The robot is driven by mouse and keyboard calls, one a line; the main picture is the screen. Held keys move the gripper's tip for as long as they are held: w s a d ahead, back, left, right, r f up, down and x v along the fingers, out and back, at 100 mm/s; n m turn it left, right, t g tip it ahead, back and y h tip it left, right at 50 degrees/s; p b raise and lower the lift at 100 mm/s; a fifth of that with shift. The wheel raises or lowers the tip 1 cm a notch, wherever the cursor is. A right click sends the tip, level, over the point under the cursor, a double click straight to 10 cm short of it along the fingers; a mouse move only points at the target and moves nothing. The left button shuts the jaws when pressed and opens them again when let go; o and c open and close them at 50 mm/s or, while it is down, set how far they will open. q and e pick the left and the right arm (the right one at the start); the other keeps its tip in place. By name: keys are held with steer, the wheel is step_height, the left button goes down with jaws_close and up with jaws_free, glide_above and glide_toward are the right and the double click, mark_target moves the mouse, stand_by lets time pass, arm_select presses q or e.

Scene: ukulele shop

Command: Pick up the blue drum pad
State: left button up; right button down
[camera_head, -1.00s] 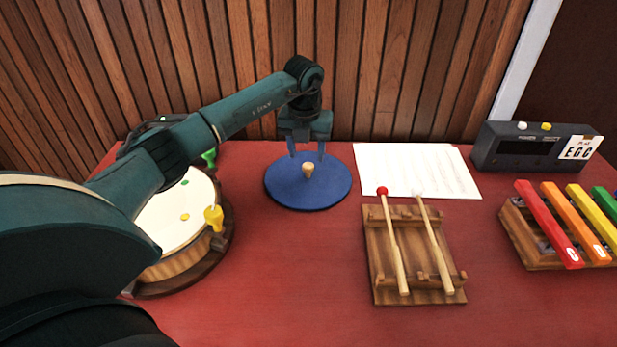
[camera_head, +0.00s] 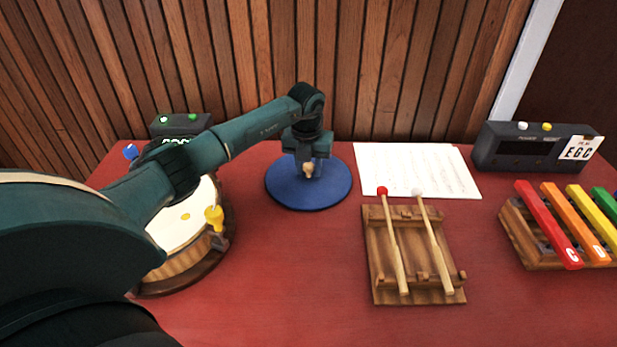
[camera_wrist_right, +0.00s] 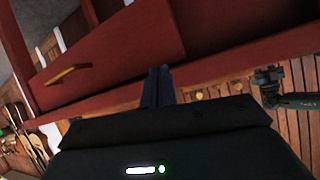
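The blue drum pad (camera_head: 285,192) is a flat round disc with a small tan knob (camera_head: 308,170) at its middle. It lies on the red table near the wooden wall. My left gripper (camera_head: 308,165) points down over the pad, its fingers low at the knob. The fingers and the gripper body hide part of the pad's far side. Whether the fingers press on the knob is too small to tell. My right gripper (camera_wrist_right: 158,86) shows only in the right wrist view, with its fingers together and nothing between them, away from the pad.
A drum (camera_head: 180,262) with a yellow peg stands left, under my left arm. White sheets (camera_head: 425,170) lie right of the pad. A wooden rack (camera_head: 415,285) with two mallets and a coloured xylophone (camera_head: 548,225) are further right. The red table (camera_head: 290,265) is clear in front of the pad.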

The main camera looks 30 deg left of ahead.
arm_select(q)
jaws_close()
steer(key=shift+r, duration=0.1)
